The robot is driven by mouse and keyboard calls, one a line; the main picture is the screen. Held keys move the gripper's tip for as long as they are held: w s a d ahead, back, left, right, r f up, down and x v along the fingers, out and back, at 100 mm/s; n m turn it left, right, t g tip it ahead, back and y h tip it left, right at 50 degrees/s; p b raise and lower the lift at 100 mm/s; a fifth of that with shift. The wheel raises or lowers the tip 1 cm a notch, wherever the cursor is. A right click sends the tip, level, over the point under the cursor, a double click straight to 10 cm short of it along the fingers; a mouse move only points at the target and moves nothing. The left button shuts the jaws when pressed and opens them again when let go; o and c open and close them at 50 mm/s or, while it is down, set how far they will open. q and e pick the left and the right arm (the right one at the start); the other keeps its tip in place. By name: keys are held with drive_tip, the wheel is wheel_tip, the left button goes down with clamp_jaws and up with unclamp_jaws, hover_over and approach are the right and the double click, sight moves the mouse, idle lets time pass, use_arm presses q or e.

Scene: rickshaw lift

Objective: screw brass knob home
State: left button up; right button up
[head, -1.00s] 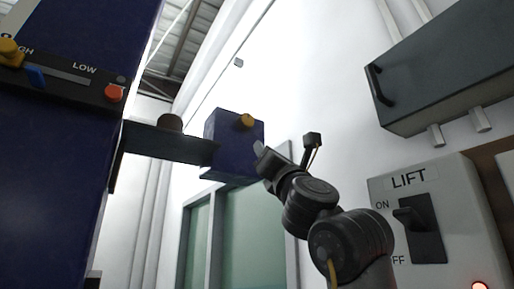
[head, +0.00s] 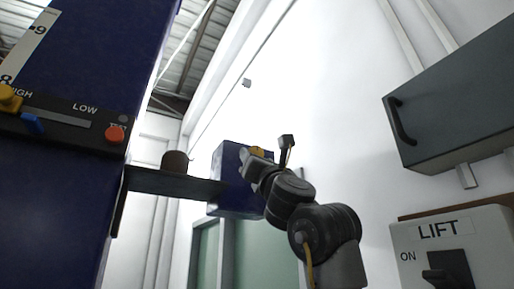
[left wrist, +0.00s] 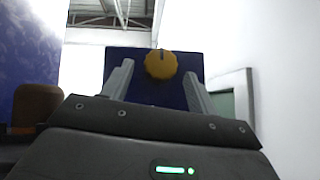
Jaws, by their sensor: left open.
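The brass knob (head: 257,152) sits on a dark blue box (head: 229,170) beyond the blue column, and my gripper partly hides it in the head view. In the left wrist view the round knob (left wrist: 161,65), with a dark mark at its top, appears between the fingertips, in front of the blue box (left wrist: 118,56). My left gripper (head: 246,163) is open. Its fingers (left wrist: 158,76) stand apart on either side of the knob; I cannot tell whether they touch it. My right gripper is not in view.
A dark bracket (head: 172,184) with a brown round piece (head: 175,163) juts from the blue column (head: 60,200) beside the box. A LIFT switch panel (head: 415,235) and a grey cabinet (head: 455,110) are on the right wall.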

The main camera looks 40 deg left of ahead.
use_arm(q)
drive_tip(key=shift+w+a+r, duration=0.15)
drive_tip(key=shift+a+r, duration=0.25)
drive_tip(key=shift+r, duration=0.1)
drive_tip(key=c, duration=1)
drive_tip(key=m+t+h+b, duration=0.1)
drive_tip(key=m+t+h, duration=0.1)
drive_tip(key=m+h, duration=0.1)
drive_tip(key=m+t+h+b, duration=0.1)
drive_tip(key=m+t+h, duration=0.2)
drive_tip(key=m, duration=0.2)
drive_tip(key=s+m+t+h+b, duration=0.1)
drive_tip(key=m+t+h+b, duration=0.1)
drive_tip(key=m, duration=0.3)
drive_tip(key=shift+a+r+t+h, duration=0.1)
drive_tip(key=shift+r+t+h, duration=0.1)
drive_tip(key=shift+t+h, duration=0.15)
drive_tip(key=shift+m+h, duration=0.25)
drive_tip(key=shift+m, duration=0.15)
drive_tip(key=o, duration=1)
